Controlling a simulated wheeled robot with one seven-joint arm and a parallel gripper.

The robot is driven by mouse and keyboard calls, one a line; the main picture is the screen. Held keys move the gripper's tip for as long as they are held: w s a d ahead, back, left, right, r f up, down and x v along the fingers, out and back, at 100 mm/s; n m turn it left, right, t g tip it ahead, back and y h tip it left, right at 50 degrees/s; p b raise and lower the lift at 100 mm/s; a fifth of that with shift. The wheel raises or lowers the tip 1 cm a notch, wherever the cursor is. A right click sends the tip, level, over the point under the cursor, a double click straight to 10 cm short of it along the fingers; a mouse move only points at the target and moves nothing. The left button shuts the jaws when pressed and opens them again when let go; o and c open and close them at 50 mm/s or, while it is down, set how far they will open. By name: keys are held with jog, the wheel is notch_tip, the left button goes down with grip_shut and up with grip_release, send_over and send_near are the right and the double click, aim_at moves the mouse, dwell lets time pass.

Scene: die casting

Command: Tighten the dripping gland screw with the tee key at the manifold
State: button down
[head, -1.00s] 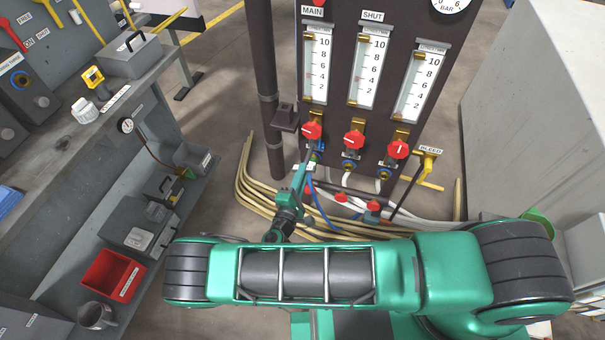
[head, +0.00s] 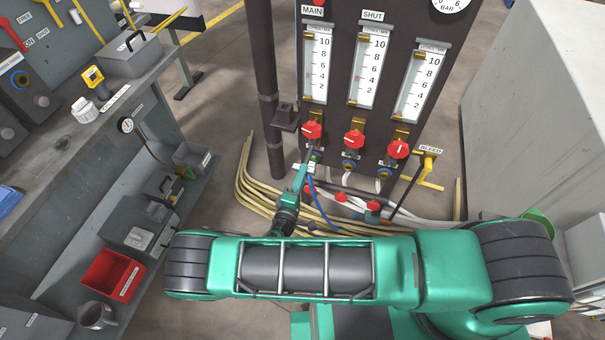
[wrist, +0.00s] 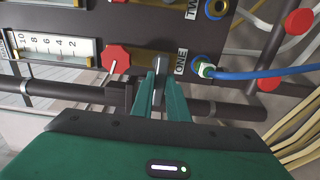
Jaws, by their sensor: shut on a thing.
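My gripper (wrist: 159,92) is shut on the tee key (wrist: 160,68), a grey metal piece standing up between the green fingers in the wrist view. In the head view my gripper (head: 302,176) is at the lower left of the dark manifold panel (head: 345,120), below the leftmost red knob (head: 312,131). In the wrist view the key is between that red knob (wrist: 115,59) and the ONE label (wrist: 181,63). The gland screw cannot be made out; the key and fingers cover that spot. I cannot tell whether the key touches it. No drip shows clearly.
A blue hose (wrist: 255,74) leaves the port beside the ONE label. Cream hoses (head: 250,190) run along the floor left of the panel. A yellow BLEED valve (head: 428,165) is at right. The grey bench (head: 130,110) is at left, a pale cabinet (head: 530,110) at right.

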jog(key=shift+v, duration=1.4)
jog(key=v, duration=0.5)
jog(key=shift+r, duration=0.1)
jog(key=shift+s, duration=0.1)
